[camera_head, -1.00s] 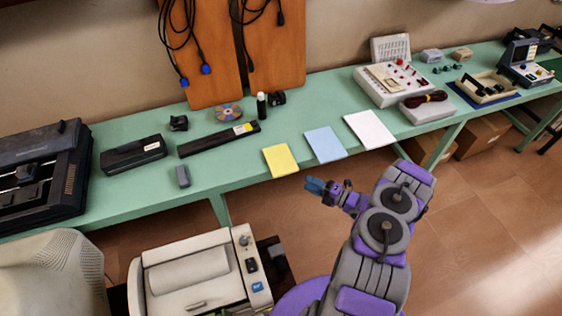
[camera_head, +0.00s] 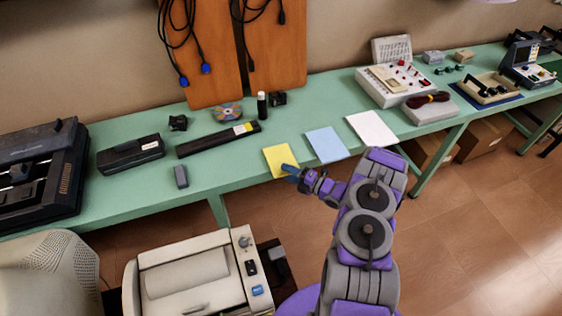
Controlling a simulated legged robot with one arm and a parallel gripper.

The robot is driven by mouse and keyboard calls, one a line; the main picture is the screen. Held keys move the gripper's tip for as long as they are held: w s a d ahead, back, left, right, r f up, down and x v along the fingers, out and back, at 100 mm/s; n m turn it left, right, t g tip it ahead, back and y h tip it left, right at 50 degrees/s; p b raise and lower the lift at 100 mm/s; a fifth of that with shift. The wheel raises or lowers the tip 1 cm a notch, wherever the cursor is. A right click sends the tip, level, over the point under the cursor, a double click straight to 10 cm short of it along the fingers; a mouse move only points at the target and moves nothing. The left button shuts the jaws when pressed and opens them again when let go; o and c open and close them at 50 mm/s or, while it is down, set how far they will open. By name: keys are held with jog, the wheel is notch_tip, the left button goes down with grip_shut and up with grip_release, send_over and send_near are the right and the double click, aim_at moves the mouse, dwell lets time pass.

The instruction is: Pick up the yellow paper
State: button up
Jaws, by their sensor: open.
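The yellow paper (camera_head: 277,157) lies flat on the green table near its front edge, left of the blue paper. My gripper (camera_head: 289,171) is open, with its fingertips at the paper's lower right corner in the picture. The fingertips cover a small part of that corner. I cannot tell whether they touch the paper or hover over it.
A blue paper (camera_head: 326,144) and a white paper (camera_head: 371,128) lie to the right on the green table (camera_head: 225,165). A long black device (camera_head: 218,139) and a small grey block (camera_head: 181,176) lie to the left. A printer (camera_head: 195,274) stands below in front.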

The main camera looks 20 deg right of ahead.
jog(key=shift+c, duration=0.4)
grip_shut()
